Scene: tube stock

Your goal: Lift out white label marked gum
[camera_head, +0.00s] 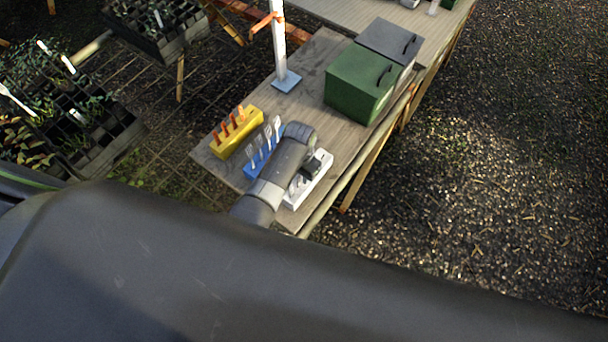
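A white block (322,171) lies near the right edge of the wooden table, largely covered by my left arm and gripper. My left gripper (307,172) points down over it; its fingertips are too small and dark to read. A blue block (250,171) left of the arm holds several upright pale labels (268,137), partly hidden by the arm. A yellow block (238,133) further left holds several orange labels (229,127). No lettering is legible, so I cannot tell which label is marked gum. My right gripper is not in view.
A green box (352,87) and a grey-lidded box (388,40) stand on the table behind. A pale post (279,45) rises on a blue-grey base. Seedling trays (98,153) lie at left. Bare tabletop (302,105) lies between the blocks and green box.

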